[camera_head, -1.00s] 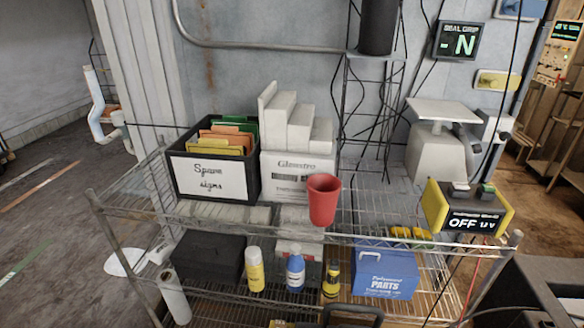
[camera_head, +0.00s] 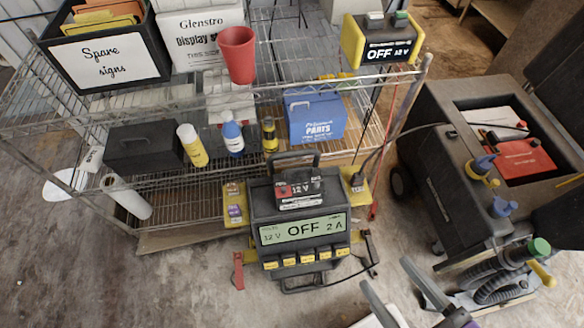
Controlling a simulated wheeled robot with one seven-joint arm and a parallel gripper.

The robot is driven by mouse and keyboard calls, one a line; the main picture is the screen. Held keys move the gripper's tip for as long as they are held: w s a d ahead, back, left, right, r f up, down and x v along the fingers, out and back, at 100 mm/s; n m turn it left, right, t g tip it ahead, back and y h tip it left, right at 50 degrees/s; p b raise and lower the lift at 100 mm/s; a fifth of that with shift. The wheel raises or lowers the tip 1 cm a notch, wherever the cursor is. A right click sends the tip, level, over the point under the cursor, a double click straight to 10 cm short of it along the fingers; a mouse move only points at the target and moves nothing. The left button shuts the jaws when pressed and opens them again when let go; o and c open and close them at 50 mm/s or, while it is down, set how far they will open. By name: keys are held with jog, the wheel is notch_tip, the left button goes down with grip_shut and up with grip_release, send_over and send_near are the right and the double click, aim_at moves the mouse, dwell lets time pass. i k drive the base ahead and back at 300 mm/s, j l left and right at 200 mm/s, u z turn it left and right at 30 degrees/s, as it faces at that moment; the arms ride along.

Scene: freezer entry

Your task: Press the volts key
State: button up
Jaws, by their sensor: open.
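A dark charger unit (camera_head: 300,212) stands on the floor at the front of the shelf. Its display (camera_head: 303,229) reads "12 V OFF 2 A". A row of several keys with yellow labels (camera_head: 307,258) runs below the display. The labels are too small to read, so I cannot tell which is the volts key. My gripper (camera_head: 385,272) is at the bottom, right of the charger. Its two grey fingers are apart, open and empty, and touch no key.
A wire shelf (camera_head: 65,127) behind holds a red cup (camera_head: 237,55), bottles and boxes. A yellow-sided box (camera_head: 383,40) up there also reads OFF. A dark cart (camera_head: 440,160) with a red battery (camera_head: 524,160) stands at right.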

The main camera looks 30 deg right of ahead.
aim_at(272, 265)
jog(key=k+l+u, duration=0.3)
jog(key=l, duration=0.2)
jog(key=k+l+u, duration=0.35)
jog(key=l, duration=0.15)
jog(key=k+l+u, duration=0.3)
jog(key=l, duration=0.15)
jog(key=i, duration=0.1)
